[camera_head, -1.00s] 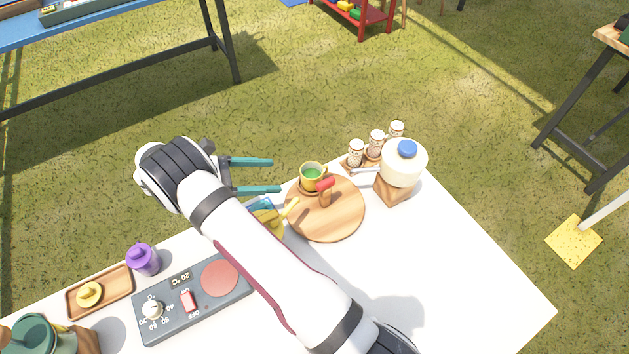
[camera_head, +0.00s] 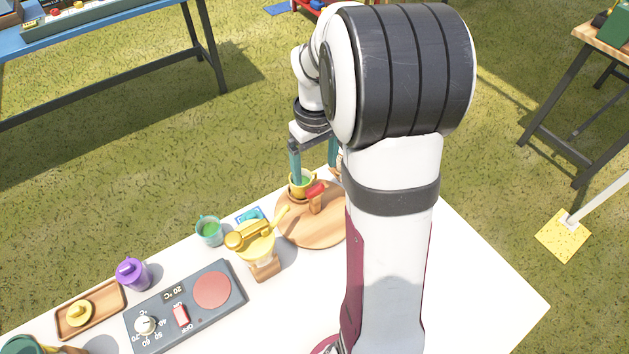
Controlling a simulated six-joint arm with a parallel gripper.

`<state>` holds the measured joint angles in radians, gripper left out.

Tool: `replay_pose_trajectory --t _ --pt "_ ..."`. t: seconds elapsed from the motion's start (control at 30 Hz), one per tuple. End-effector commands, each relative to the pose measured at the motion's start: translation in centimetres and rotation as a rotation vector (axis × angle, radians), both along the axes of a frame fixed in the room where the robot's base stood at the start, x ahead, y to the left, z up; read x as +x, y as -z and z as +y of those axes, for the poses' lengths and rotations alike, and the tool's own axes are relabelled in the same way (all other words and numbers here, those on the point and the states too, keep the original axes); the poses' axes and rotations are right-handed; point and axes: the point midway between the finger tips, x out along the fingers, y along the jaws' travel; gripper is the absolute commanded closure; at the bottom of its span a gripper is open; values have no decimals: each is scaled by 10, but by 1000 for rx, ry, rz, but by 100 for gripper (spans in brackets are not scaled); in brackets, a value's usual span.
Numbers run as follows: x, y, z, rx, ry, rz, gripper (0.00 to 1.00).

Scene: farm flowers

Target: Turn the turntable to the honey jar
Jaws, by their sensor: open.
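The turntable is a round wooden disc (camera_head: 295,228) at the table's far edge, partly hidden on its right by my arm. On it stand a yellow cup with green contents (camera_head: 300,187) and a small wooden peg with a red top (camera_head: 316,192). My gripper (camera_head: 315,174) is open and points down over the far side of the turntable. Its left finger is at the cup; I cannot tell if it touches or reaches inside. The right finger is partly hidden behind my arm. I cannot make out a jar that is clearly the honey jar.
Left of the turntable stand a yellow spouted vessel on a wooden stand (camera_head: 257,245) and a green-and-clear cup (camera_head: 209,231). Further left are a grey control panel (camera_head: 212,320), a purple jar (camera_head: 132,275) and a wooden tray (camera_head: 113,304).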

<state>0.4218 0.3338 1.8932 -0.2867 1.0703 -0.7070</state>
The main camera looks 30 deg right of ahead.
Motion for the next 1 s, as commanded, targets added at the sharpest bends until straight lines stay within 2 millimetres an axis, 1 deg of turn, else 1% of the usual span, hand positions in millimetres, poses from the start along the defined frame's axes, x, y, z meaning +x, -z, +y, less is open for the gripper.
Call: replay_pose_trajectory --t 0.03,0.1,0.23,0.3,0.4,0.63,0.77,0.8,0.87,0.9,0.97,1.0 --pt "-1 14 1 2 -1 6 12" --pt "-1 31 0 1 -2 5 12" --pt "0 52 0 1 -1 3 12" --pt "0 59 0 0 -3 2 12" --pt "0 63 0 -1 -3 1 12" --pt "0 63 0 -1 -3 1 12" --pt "0 63 0 -1 -3 0 36" --pt "0 63 0 -1 -3 0 43" --pt "0 63 0 -1 -3 0 54" --pt "0 63 0 -1 -3 0 61" --pt "0 63 0 -1 -3 0 72" --pt "0 63 0 -1 -3 0 79"
